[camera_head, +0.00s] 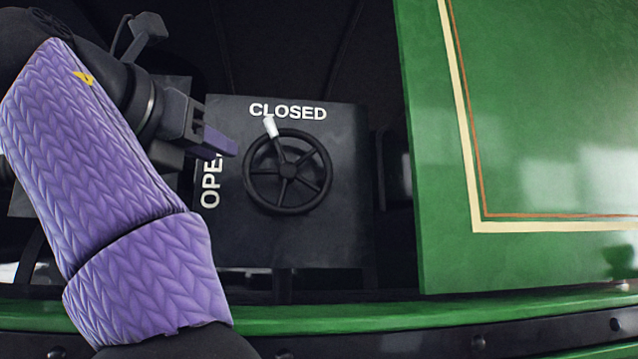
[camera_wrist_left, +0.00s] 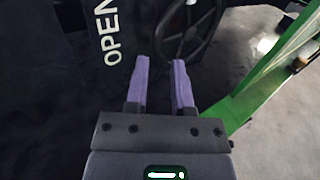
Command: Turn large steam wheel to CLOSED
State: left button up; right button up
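The large steam wheel (camera_head: 290,171) is a dark spoked handwheel on a black panel (camera_head: 330,215). Its white pointer (camera_head: 271,127) is at the top, tilted slightly left, just below the word CLOSED (camera_head: 287,111). The word OPEN runs up the panel's left edge, partly hidden by my gripper. My left gripper (camera_head: 220,142) is left of the wheel, with a gap between its purple fingertip and the rim. In the left wrist view, its two purple fingers (camera_wrist_left: 163,82) are apart with nothing between them; part of the wheel (camera_wrist_left: 190,35) lies beyond them. My right gripper is not seen.
A large green panel (camera_head: 530,120) with cream and orange lining stands to the right of the wheel. A green ledge (camera_head: 380,316) runs along the bottom. Dark space lies behind the wheel panel.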

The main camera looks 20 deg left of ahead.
aim_at(246, 163)
pick_arm(q)
jog(key=shift+w+d+r+p, duration=0.1)
jog(key=shift+w+r+p, duration=0.1)
jog(key=shift+w+p, duration=0.4)
jog(key=shift+w+r+p, duration=0.2)
jog(key=shift+w+p, duration=0.3)
jog(key=shift+w, duration=0.1)
jog(key=w, duration=0.1)
jog(key=w+p, duration=0.1)
jog(key=w, duration=0.3)
jog(key=shift+f+p, duration=0.35)
jog(key=shift+s, duration=0.3)
jog(key=shift+w, duration=0.25)
grip_shut()
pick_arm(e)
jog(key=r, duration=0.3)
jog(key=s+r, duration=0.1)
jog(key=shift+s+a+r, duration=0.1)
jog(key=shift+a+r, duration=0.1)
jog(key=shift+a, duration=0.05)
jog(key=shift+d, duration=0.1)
